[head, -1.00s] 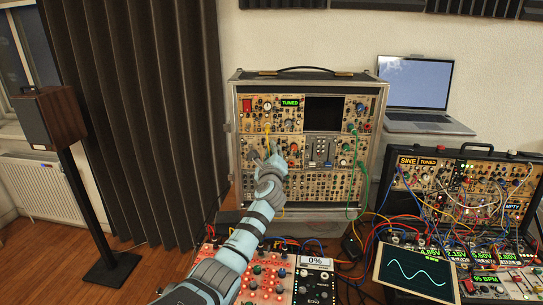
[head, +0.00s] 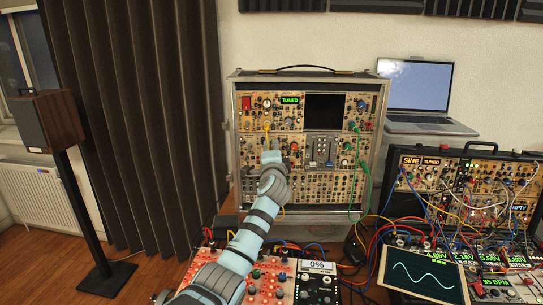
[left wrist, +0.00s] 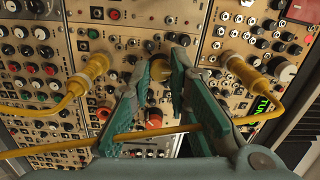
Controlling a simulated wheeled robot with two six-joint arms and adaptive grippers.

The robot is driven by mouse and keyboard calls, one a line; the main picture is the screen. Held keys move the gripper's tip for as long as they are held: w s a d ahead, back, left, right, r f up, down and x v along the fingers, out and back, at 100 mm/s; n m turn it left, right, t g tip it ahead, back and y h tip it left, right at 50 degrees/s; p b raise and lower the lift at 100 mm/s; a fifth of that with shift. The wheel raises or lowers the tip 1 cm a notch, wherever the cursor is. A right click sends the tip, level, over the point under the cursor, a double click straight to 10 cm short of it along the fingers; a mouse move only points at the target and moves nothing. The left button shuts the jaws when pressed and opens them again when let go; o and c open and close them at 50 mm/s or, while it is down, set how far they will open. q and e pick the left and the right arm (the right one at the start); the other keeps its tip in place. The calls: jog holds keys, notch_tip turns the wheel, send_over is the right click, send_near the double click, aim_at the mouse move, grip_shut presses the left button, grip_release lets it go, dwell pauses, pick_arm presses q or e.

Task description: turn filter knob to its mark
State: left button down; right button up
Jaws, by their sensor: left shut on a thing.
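The filter knob (left wrist: 157,92) shows in the left wrist view as a small tan-brown piece between my fingers, mostly hidden by them. My left gripper (left wrist: 160,68) is shut on it, one teal finger on each side. In the head view my left gripper (head: 271,155) is at the middle rows of the tall synth case (head: 232,170) and covers the knob. I cannot make out the knob's pointer or its mark. My right gripper is not in view.
A yellow cable (left wrist: 60,147) runs across my fingers in the left wrist view, between two yellow plugs beside the gripper. A green cable (head: 366,185) hangs at the case's right. A lower display (head: 317,266) reads 0%. A laptop (head: 420,90) stands right.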

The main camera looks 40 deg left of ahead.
pick_arm(q)
jog(key=n+b, duration=0.1)
jog(key=n, duration=0.1)
jog(key=n+b, duration=0.1)
jog(key=n, duration=0.1)
jog(key=n+b, duration=0.1)
jog(key=n, duration=0.1)
jog(key=shift+r+n, duration=0.3)
jog(key=n+b, duration=0.1)
jog(key=n, duration=0.2)
jog(key=shift+n, duration=0.3)
jog(key=n+b, duration=0.2)
jog(key=n, duration=0.1)
jog(key=shift+n, duration=0.3)
jog(key=n+b, duration=0.3)
jog(key=n, duration=0.3)
jog(key=shift+h, duration=0.3)
jog(key=n+b, duration=0.2)
jog(key=n, duration=0.3)
jog(key=shift+a+r, duration=0.1)
jog(key=shift+n, duration=0.3)
jog(key=c, duration=1.5)
grip_release()
jog(key=shift+f, duration=0.2)
